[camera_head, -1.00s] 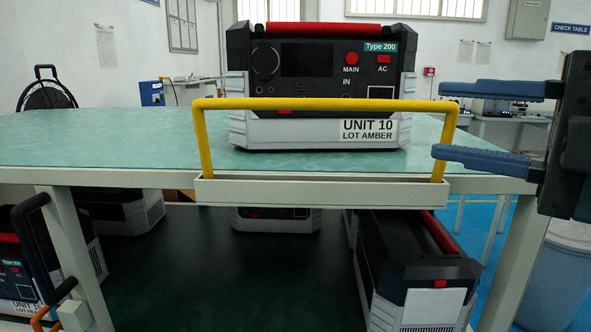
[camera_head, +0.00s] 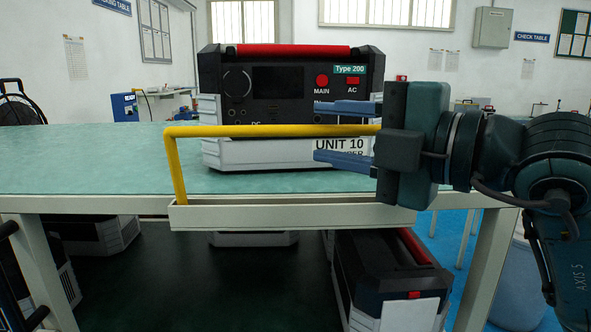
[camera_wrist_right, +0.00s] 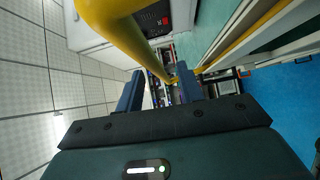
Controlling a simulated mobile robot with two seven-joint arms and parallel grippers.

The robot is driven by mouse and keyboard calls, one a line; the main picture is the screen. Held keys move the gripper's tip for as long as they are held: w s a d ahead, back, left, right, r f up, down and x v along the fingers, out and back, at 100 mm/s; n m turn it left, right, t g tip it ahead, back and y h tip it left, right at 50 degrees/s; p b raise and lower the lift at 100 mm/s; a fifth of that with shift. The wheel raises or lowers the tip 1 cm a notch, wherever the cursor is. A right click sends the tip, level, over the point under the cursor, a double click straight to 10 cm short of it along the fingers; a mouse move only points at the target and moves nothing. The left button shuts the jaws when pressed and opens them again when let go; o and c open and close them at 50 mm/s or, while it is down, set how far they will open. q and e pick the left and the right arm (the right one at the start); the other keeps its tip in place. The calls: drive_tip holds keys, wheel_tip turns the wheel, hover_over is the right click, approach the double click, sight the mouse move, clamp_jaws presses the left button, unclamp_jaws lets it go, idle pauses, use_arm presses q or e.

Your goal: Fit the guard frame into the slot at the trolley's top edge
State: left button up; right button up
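The yellow guard frame (camera_head: 250,131) stands upright at the trolley's front top edge. Its left leg runs down to the pale slot channel (camera_head: 290,217); how deep it sits cannot be told. Its right corner and leg are hidden behind my right gripper in the head view. My right gripper (camera_head: 316,132) is open, its blue fingers pointing left, one above and one below the line of the top bar. I cannot tell whether they touch it. In the right wrist view, the yellow frame (camera_wrist_right: 128,35) passes close to the camera, near the spread fingers. My left gripper is not in view.
A Type 200 unit (camera_head: 285,85) with a red handle stands on the green trolley top (camera_head: 90,160), just behind the frame. More units, one at the lower right (camera_head: 390,270), stand on the lower shelf. The left of the top is clear.

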drive_tip(key=x, duration=0.2)
drive_tip(key=shift+w+a, duration=0.25)
drive_tip(key=shift+c, duration=0.6)
clamp_jaws()
